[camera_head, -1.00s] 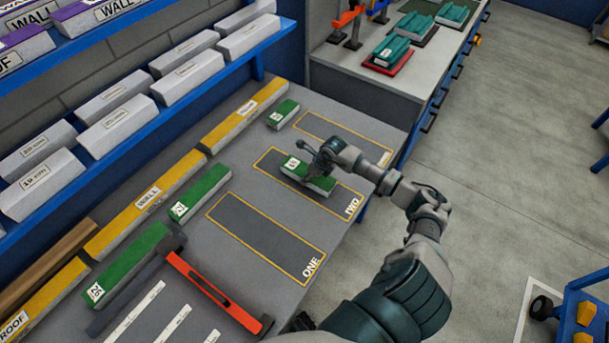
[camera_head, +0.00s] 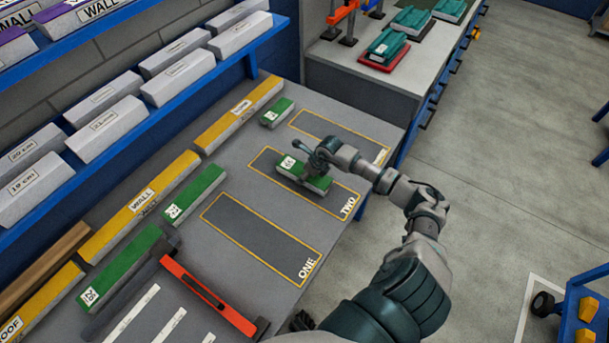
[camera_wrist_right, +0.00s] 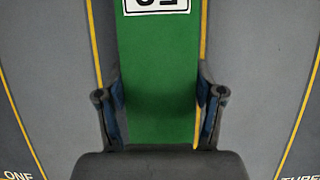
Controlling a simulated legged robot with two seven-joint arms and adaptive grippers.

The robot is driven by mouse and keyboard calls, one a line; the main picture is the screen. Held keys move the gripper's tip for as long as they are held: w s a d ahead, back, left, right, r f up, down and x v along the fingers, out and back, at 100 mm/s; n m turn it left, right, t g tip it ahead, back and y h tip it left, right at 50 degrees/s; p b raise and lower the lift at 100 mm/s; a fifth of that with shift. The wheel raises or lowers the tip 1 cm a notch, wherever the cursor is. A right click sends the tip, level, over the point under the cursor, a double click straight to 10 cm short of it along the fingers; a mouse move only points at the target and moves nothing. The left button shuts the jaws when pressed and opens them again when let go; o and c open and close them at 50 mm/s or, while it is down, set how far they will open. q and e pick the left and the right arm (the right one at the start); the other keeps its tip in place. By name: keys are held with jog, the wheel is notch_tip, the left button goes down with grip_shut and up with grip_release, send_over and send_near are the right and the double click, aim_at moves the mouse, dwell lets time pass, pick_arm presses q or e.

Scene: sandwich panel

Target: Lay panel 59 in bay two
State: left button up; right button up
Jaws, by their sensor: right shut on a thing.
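Panel 59 is a green block with a white number label (camera_head: 318,184). It lies within the yellow outline of bay two (camera_head: 343,198), towards its back end; the head view does not show clearly whether it rests fully on the bench. My right gripper (camera_head: 307,172) is over the panel's middle and shut on it. In the right wrist view the panel (camera_wrist_right: 158,95) runs between the two fingers of the gripper (camera_wrist_right: 159,100), with its label partly cut off at the top. My left gripper is not in view.
Empty bay one (camera_head: 262,238) lies nearer, and the third bay (camera_head: 345,142) beyond. Other green panels (camera_head: 191,193) and yellow wall blocks (camera_head: 150,208) line the bench's back. A red-orange bar tool (camera_head: 205,293) lies at the near end. A blue shelf (camera_head: 125,138) overhangs the back.

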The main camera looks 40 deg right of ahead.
jog(key=shift+s+f, duration=0.25)
jog(key=shift+f, duration=0.3)
jog(key=shift+c, duration=0.9)
jog(key=shift+s+a, duration=0.15)
jog(key=shift+a, duration=1.1)
jog(key=shift+d, duration=0.15)
jog(key=o, duration=1.4)
jog(key=shift+d+f, duration=0.15)
jog(key=shift+d, duration=0.1)
jog(key=o, duration=0.4)
jog(key=shift+d+f, duration=0.1)
jog(key=shift+d, duration=0.1)
jog(key=shift+w+d+f, duration=0.1)
jog(key=shift+w+d, duration=0.15)
jog(key=shift+d, duration=0.05)
jog(key=shift+a+r, duration=0.45)
jog(key=shift+a, duration=0.05)
jog(key=shift+d+r, duration=0.15)
jog(key=shift+r, duration=0.15)
jog(key=v, duration=1)
jog(key=shift+s+r, duration=0.1)
jog(key=shift+r, duration=0.2)
jog(key=shift+s+a+r, duration=0.1)
jog(key=shift+a+r, duration=0.2)
jog(key=shift+r, duration=0.05)
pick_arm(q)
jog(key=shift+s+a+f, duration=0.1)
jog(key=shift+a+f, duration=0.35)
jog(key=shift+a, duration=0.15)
